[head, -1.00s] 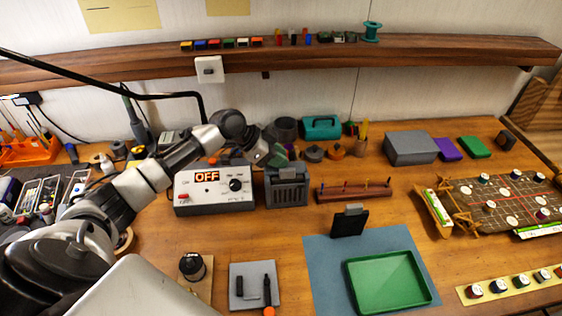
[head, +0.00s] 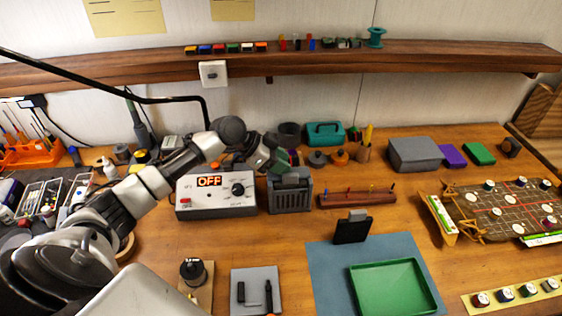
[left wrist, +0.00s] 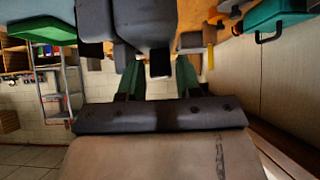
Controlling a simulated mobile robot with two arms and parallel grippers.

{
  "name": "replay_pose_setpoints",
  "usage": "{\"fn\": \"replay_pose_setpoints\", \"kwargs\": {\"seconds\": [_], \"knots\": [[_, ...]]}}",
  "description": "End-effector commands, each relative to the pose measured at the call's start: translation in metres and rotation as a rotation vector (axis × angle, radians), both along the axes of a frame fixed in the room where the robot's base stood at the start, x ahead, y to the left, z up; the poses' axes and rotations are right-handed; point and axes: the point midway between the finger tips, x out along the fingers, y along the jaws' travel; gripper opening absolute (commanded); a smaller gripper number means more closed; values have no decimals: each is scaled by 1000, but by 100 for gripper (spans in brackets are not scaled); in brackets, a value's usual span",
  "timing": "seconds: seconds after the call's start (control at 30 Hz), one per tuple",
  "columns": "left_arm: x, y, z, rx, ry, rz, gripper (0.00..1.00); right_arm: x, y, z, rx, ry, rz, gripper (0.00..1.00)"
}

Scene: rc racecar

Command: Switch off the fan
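The likely fan is a dark grey box with a slotted front (head: 290,195), standing on the bench right of the station with the OFF display. My left gripper (head: 279,160) is at the box's top rear edge in the head view; its fingertips are hard to make out there. In the left wrist view, its two dark green fingers (left wrist: 158,78) are apart. A dark grey body (left wrist: 145,22) with a small dark block fills the space beyond and between them. I cannot tell whether they touch it. The fan's switch is not clearly visible. My right gripper is not in view.
The white control station (head: 215,194) stands close left of the fan. A wooden rack with pegs (head: 356,199) is close on its right. A teal case (head: 325,133) and round pots stand behind. A green tray (head: 393,287) lies in front on a blue mat.

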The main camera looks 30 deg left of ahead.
Motion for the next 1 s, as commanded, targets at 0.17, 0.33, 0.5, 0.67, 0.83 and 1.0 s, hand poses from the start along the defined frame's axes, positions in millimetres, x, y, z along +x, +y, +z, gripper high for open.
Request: {"fn": "replay_pose_setpoints", "kwargs": {"seconds": [0.17, 0.33, 0.5, 0.67, 0.83, 1.0], "knots": [[-8, 12, 9, 3, -2, 2, 34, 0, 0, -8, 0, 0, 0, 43], [-24, 33, 30, 5, -1, 2, 34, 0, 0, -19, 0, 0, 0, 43], [-39, 51, 52, 4, -1, 1, 34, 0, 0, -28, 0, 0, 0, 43], [-47, 62, 65, 2, 1, 1, 34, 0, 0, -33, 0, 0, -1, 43], [-49, 65, 71, 0, 0, 0, 34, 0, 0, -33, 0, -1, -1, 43], [-49, 65, 71, 0, 0, 0, 34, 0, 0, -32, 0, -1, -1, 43]]}}
